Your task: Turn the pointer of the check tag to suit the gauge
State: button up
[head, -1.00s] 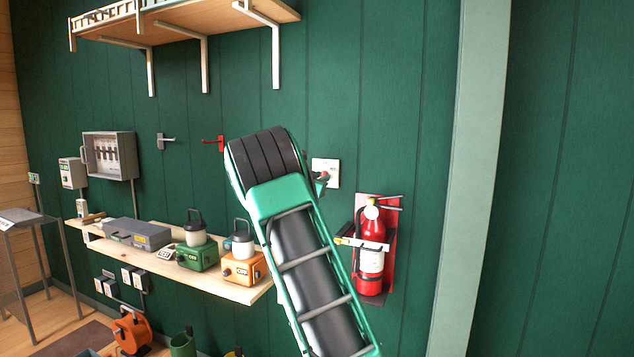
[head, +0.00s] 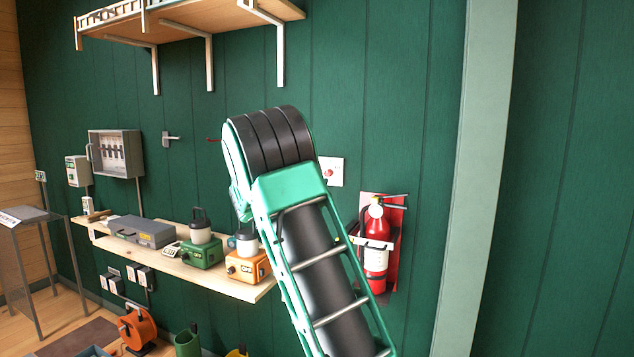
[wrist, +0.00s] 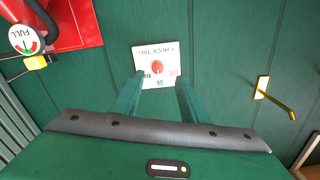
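The check tag (head: 331,171) is a white wall plate with a red round pointer knob, left of and above the extinguisher. In the wrist view the tag (wrist: 167,52) appears upside down, its red pointer (wrist: 157,67) near its middle and small labels around it. I cannot tell which label it points at. The gauge (wrist: 26,40) is a white dial marked FULL with red and green parts; its needle is too small to read surely. My gripper (wrist: 159,76) is open, its two green fingers apart at the tag's lower edge in the picture. My arm hides the gripper in the head view.
The red fire extinguisher (head: 375,257) hangs on a red backboard right of my arm. A wooden shelf (head: 222,283) with lanterns and boxes is at left. A brass wall hook (wrist: 272,96) sticks out at right in the wrist view. Bare green wall lies around the tag.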

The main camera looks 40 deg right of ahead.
jog(key=shift+v, duration=1.35)
jog(key=s+a+f+n+g+y, duration=0.3)
jog(key=s+f+y, duration=0.4)
jog(key=s+f, duration=0.8)
jog(key=s+a+f+n+g+y, duration=0.1)
jog(key=s+a+f+n+y, duration=0.1)
jog(key=s+a, duration=0.6)
jog(key=s+a+f+n+g+y, duration=0.1)
jog(key=s+a+f+n+y, duration=0.1)
jog(key=s+a, duration=0.6)
jog(key=s+a+f+n+g+y, duration=0.2)
jog(key=s+a+y, duration=0.3)
jog(key=s, duration=0.8)
jog(key=a+f+n, duration=0.1)
jog(key=a, duration=0.2)
jog(key=shift+a+f+y, duration=0.4)
jog(key=shift+s, duration=0.1)
